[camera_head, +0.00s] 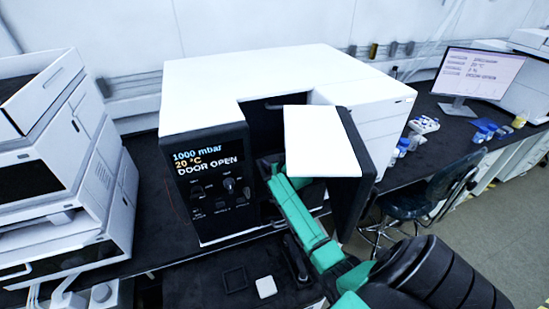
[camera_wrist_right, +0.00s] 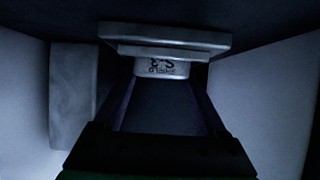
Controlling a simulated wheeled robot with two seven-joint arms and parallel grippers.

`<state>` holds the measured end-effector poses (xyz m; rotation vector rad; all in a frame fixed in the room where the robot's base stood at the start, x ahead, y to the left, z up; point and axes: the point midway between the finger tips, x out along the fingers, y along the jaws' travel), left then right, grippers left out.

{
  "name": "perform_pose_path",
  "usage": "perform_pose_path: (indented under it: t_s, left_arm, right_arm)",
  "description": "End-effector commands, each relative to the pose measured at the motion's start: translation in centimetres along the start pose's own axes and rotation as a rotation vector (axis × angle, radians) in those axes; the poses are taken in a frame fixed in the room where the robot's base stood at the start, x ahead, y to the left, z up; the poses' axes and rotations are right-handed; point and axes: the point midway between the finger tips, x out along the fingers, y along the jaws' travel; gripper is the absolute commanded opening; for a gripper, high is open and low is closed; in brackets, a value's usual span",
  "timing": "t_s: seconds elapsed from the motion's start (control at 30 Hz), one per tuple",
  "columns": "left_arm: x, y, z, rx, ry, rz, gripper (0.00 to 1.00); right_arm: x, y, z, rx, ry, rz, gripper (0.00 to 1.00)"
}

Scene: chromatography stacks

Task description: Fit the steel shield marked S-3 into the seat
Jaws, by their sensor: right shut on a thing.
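The steel shield marked S-3 (camera_wrist_right: 165,37) shows at the top of the right wrist view, a pale grey plate with a stepped block below it. Its mark reads upside down there. My right gripper (camera_wrist_right: 161,78) is shut on that block. In the head view my green right arm reaches through the open door of the white instrument (camera_head: 260,75), and the shield is hidden inside. The seat cannot be made out in either view, and I cannot tell whether the shield touches it. My left gripper is not in view.
The open door (camera_head: 355,175) stands close to the right of my arm. The panel (camera_head: 210,175) at left reads 1000 mbar, 20 °C, DOOR OPEN. In the wrist view a grey block (camera_wrist_right: 73,95) stands left of the gripper. A pale square piece (camera_head: 266,287) lies in front of the instrument.

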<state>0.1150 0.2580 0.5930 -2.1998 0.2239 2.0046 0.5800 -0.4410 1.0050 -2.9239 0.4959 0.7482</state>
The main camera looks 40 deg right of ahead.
Motion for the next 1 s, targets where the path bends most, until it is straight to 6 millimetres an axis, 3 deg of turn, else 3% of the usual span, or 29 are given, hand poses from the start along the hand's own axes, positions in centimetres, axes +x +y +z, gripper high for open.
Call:
perform_pose_path:
  t_s: [0.23, 0.27, 0.3, 0.33, 0.67, 0.83, 1.0]
  left_arm:
    - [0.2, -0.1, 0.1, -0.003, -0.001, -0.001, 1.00]
    - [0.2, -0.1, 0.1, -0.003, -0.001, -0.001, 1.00]
    - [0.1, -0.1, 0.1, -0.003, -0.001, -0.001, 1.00]
    - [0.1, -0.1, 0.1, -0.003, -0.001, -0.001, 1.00]
    - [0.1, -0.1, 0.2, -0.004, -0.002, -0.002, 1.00]
    - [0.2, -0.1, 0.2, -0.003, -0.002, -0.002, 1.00]
    - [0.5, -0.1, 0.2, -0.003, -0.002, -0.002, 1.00]
  right_arm:
    - [0.1, 0.0, 0.1, 0.000, 0.003, 0.000, 0.00]
    - [0.1, 0.0, 0.2, 0.000, 0.001, 0.000, 0.78]
    - [0.1, 0.0, 0.2, 0.000, 0.001, 0.000, 0.93]
    - [0.1, 0.0, 0.2, 0.000, 0.001, 0.000, 1.00]
    - [-0.3, 0.0, 0.1, 0.000, 0.002, 0.000, 1.00]
    - [-2.4, 0.0, 0.2, 0.000, 0.001, 0.000, 1.00]
    - [-5.9, 0.0, 0.2, 0.000, 0.002, -0.001, 1.00]
